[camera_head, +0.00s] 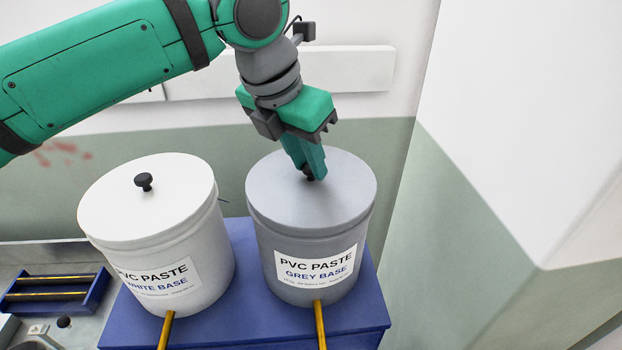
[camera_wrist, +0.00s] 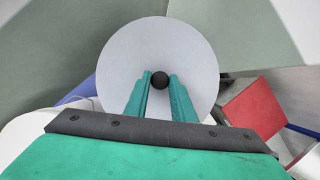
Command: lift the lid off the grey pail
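The grey pail (camera_head: 303,267) stands upright on a blue stand, with a label reading "PVC PASTE GREY BASE". Its round grey lid (camera_head: 345,190) sits on top; the lid also fills the middle of the wrist view (camera_wrist: 196,50). The lid's black knob (camera_wrist: 160,80) shows between the tips of my gripper's fingers. My gripper (camera_head: 312,174) points down at the centre of the lid. In the wrist view the two green fingers (camera_wrist: 160,90) stand apart, one on each side of the knob. In the head view the fingers mostly hide the knob.
A white pail (camera_head: 180,270) with a white lid (camera_head: 120,205) and black knob (camera_head: 144,182) stands close to the left. The blue stand (camera_head: 230,328) bears both pails. A pale wall (camera_head: 480,190) rises to the right. A blue tray (camera_head: 55,294) lies at lower left.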

